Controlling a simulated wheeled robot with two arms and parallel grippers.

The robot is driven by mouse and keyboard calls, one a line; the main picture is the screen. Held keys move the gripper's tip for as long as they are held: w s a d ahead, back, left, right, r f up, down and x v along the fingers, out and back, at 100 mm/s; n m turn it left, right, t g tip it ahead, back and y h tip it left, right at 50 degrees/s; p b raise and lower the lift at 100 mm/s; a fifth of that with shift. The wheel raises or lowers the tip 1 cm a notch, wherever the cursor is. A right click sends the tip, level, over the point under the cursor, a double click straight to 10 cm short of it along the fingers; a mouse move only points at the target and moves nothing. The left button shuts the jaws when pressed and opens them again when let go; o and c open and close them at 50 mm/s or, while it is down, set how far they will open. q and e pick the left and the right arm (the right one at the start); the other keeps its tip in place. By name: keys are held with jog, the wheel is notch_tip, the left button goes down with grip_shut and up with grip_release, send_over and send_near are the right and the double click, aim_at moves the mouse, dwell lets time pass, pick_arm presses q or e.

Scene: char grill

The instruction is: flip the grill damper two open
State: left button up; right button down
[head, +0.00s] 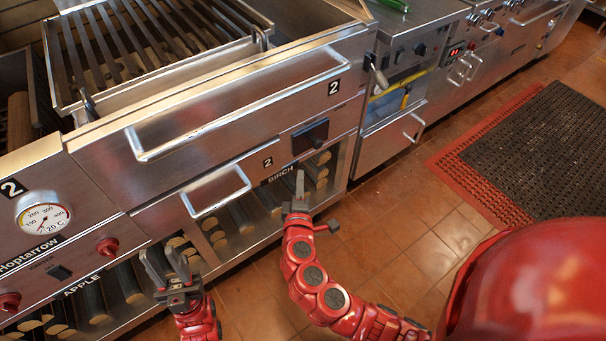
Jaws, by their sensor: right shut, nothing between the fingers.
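The steel char grill (240,110) fills the left and middle of the head view. A dark rectangular piece (310,136) sits on its front, right of a small "2" label (268,162). It looks like damper two, but I cannot tell its open or shut position. My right gripper (299,182) is shut and empty, pointing up just below and left of the dark piece, apart from it in the picture. My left gripper (165,265) is open and empty in front of the lower left of the grill, near the wood bay marked APPLE.
A long bar handle (240,107) and a smaller handle (220,196) stick out from the grill front. Red knobs (107,246) and a temperature gauge (43,218) are at the left. Open tiled floor (400,230) and a dark mat (545,150) lie to the right.

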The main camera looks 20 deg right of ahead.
send_near(312, 141)
jog(key=w+a, duration=0.2)
jog(key=shift+w+d+f+p, duration=0.1)
jog(key=shift+w+d+p, duration=0.25)
jog(key=shift+w+d, duration=0.35)
jog(key=shift+w+d+f+p, duration=0.15)
jog(key=shift+w+d+p, duration=0.25)
jog(key=shift+d, duration=0.5)
jog(key=w+d+b, duration=0.1)
jog(key=w+d, duration=0.3)
jog(key=d, duration=0.7)
jog(key=shift+a+r, duration=0.1)
jog(key=shift+a, duration=0.05)
